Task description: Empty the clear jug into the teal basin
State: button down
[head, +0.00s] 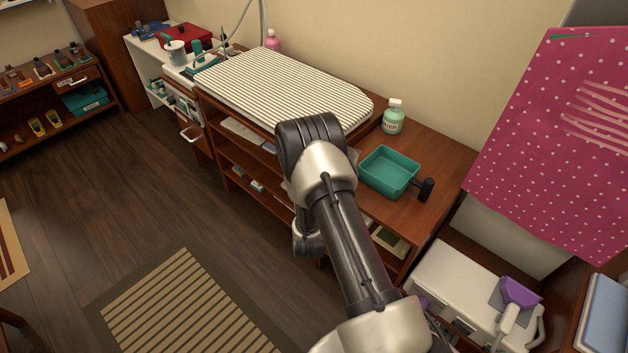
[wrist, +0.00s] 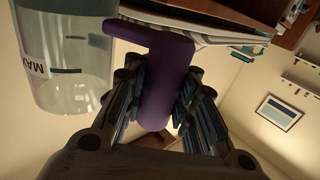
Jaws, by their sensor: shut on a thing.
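The clear jug (wrist: 68,50) is at the left of the wrist view, with a dark "MAX" marking on its wall and a purple handle (wrist: 166,75). My gripper (wrist: 160,82) is shut on this handle, one finger on each side. I cannot tell how much the jug holds. The teal basin (head: 389,171) is in the head view, on the wooden counter right of my arm's end. It looks empty, and a black cylindrical piece (head: 426,189) is at its right side. In the head view my arm hides the gripper and jug.
A striped pad (head: 280,90) covers the counter to the left. A pink dotted cloth (head: 560,140) hangs at the right. A white machine (head: 465,290) stands at the lower right.

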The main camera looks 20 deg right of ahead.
jog(key=shift+s+d+f+h, duration=0.2)
jog(key=shift+d+f+h, duration=0.15)
jog(key=shift+f, duration=0.45)
jog(key=shift+d+r+m+g, duration=0.1)
jog(key=shift+d+r+m, duration=0.2)
jog(key=shift+r, duration=0.5)
jog(key=shift+d+r+m+g, duration=0.1)
jog(key=shift+r+m, duration=0.25)
jog(key=shift+r, duration=0.4)
jog(key=shift+d+r+m+g, duration=0.1)
jog(key=shift+d+r+m, duration=0.2)
jog(key=shift+r, duration=0.5)
jog(key=shift+s+a, duration=0.1)
jog(key=shift+f, duration=0.1)
jog(key=shift+s+d+r+m+g+y+p, duration=0.15)
jog(key=shift+d+r+m+p, duration=0.25)
jog(key=shift+r, duration=0.2)
jog(key=shift+d+r+m+g+y+p, duration=0.15)
jog(key=shift+d+r+m+p, duration=0.2)
jog(key=shift+r, duration=0.2)
jog(key=shift+s+d+r+m+y+p, duration=0.15)
jog(key=shift+d+r+m+p, duration=0.15)
jog(key=shift+r+m+p, duration=0.25)
jog(key=shift+w+f, duration=0.1)
jog(key=shift+d+b, duration=0.15)
jog(key=shift+b, duration=0.15)
jog(key=shift+d, duration=0.75)
